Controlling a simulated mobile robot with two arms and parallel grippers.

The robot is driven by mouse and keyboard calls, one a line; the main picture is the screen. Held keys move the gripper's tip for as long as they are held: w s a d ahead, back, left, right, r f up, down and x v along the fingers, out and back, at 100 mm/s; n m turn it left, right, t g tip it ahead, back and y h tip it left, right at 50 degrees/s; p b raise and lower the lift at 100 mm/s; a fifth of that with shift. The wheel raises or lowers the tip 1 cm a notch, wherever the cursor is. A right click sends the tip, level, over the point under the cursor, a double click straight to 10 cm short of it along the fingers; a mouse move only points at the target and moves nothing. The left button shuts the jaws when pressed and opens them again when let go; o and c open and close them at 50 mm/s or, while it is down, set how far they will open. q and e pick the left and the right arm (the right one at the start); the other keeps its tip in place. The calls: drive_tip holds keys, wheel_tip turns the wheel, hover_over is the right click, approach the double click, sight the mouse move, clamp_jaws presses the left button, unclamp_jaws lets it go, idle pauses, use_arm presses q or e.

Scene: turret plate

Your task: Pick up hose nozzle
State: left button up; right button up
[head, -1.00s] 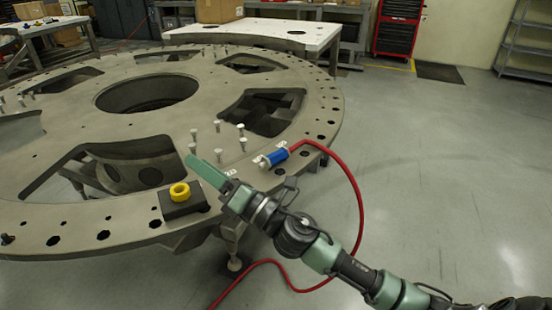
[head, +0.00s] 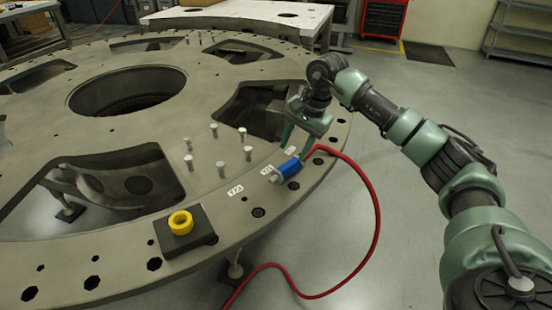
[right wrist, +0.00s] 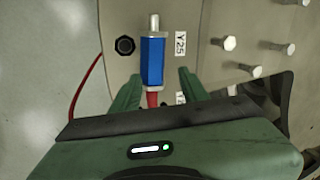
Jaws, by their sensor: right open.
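The hose nozzle (head: 288,169) has a blue body and a pale metal tip, and lies near the rim of the large round turret plate (head: 110,205). A red hose (head: 374,205) runs from its back end. My right gripper (head: 295,148) points down at the hose end of the nozzle, its fingers apart. In the right wrist view the blue nozzle (right wrist: 153,62) lies ahead of the two green fingers, with its red hose end between them. I cannot tell whether they touch it. My left gripper is not in view.
Several upright bolts (head: 215,131) stand left of the nozzle. A yellow ring (head: 181,222) sits on a dark block (head: 187,238) near the plate's front rim. The plate has large cutouts.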

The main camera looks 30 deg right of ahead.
sight(289, 165)
drive_tip(key=shift+s+a+f, duration=0.15)
drive_tip(key=shift+s+f, duration=0.05)
drive_tip(key=shift+f, duration=0.05)
drive_tip(key=shift+s+a+f+p, duration=0.15)
drive_tip(key=shift+s+f+p, duration=0.1)
drive_tip(key=shift+f, duration=0.35)
drive_tip(key=shift+s+a+f+p, duration=0.15)
drive_tip(key=shift+f+p, duration=0.1)
drive_tip(key=shift+f, duration=0.3)
drive_tip(key=x, duration=0.3)
drive_tip(key=shift+w, duration=0.25)
drive_tip(key=shift+f, duration=0.3)
drive_tip(key=shift+w, duration=0.1)
clamp_jaws()
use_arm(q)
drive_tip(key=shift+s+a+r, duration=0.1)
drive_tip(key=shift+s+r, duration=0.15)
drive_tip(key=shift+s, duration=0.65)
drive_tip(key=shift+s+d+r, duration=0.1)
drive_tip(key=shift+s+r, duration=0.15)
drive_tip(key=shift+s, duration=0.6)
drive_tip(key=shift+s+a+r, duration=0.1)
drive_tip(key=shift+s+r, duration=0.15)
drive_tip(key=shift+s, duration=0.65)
use_arm(e)
drive_tip(key=shift+r, duration=0.1)
